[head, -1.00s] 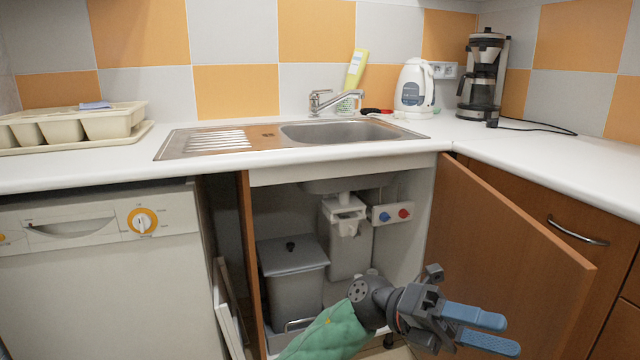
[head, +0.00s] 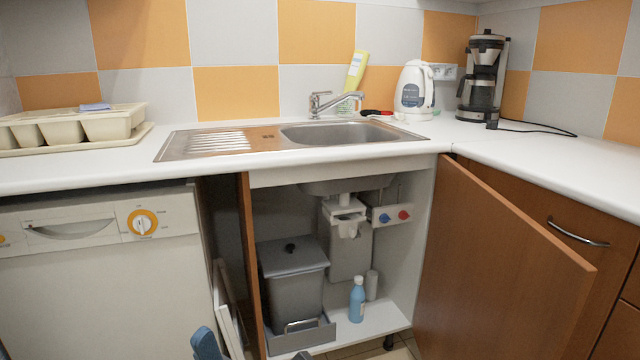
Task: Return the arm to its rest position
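One of my grippers shows only in part at the bottom edge of the head view, as a blue fingertip (head: 205,343) in front of the dishwasher and a dark piece beside it. Most of this gripper is out of the frame, so I cannot tell whether it is open or shut, and the arm's origin is hidden. No other gripper is in view. A blue bottle (head: 357,300) stands upright on the floor of the open sink cabinet, apart from the visible fingertip.
The cabinet door (head: 500,265) stands open at the right. A grey lidded bin (head: 293,285) is inside the cabinet, left of the bottle. The dishwasher (head: 100,290) is at the left. The white counter (head: 70,172) carries a dish rack (head: 110,122), kettle (head: 413,90) and coffee maker (head: 483,80).

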